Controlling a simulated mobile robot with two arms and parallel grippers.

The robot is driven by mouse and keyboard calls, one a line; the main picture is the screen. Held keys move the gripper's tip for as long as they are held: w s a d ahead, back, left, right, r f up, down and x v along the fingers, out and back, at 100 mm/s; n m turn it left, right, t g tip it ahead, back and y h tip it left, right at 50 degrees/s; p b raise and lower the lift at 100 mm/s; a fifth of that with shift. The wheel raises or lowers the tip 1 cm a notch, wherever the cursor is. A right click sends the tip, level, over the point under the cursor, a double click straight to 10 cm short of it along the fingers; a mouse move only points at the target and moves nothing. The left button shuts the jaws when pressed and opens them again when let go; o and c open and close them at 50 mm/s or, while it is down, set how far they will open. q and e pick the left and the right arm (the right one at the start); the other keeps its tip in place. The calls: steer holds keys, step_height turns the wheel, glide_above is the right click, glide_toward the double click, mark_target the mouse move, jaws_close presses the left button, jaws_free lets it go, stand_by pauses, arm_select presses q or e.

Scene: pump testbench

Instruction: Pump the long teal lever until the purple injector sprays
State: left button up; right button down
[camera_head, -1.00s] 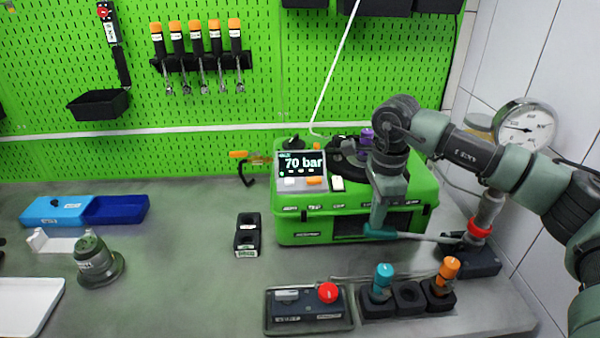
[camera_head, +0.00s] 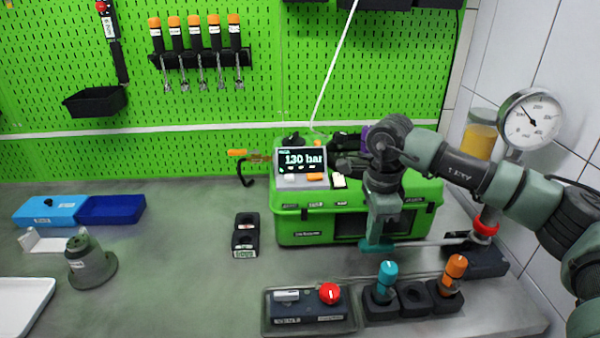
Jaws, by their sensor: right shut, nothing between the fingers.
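The long lever (camera_head: 425,242) runs left from the pump base at the right; its teal grip (camera_head: 376,247) is at the left end. My right gripper (camera_head: 379,236) is shut and empty, pointing down at the teal grip, seemingly touching it from above. The purple injector (camera_head: 366,131) is mostly hidden behind my right arm; no spray shows. The green case's display (camera_head: 303,160) reads 130 bar. The round gauge (camera_head: 531,119) stands above the pump (camera_head: 480,257). My left gripper is not in view.
Teal (camera_head: 387,274) and orange (camera_head: 455,267) knobbed parts stand in black holders in front of the lever. A red-button box (camera_head: 310,304) lies to their left. The green case (camera_head: 308,228) stands behind the lever.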

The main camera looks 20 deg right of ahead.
steer(key=shift+f, duration=0.35)
steer(key=shift+r, duration=0.15)
steer(key=r+p, duration=0.1)
steer(key=r, duration=0.1)
steer(key=r+p, duration=0.1)
steer(key=r, duration=0.1)
steer(key=d+r+p, duration=0.1)
steer(key=r+p, duration=0.1)
steer(key=shift+s+r, duration=0.1)
steer(key=shift+r, duration=0.15)
steer(key=shift+f, duration=0.1)
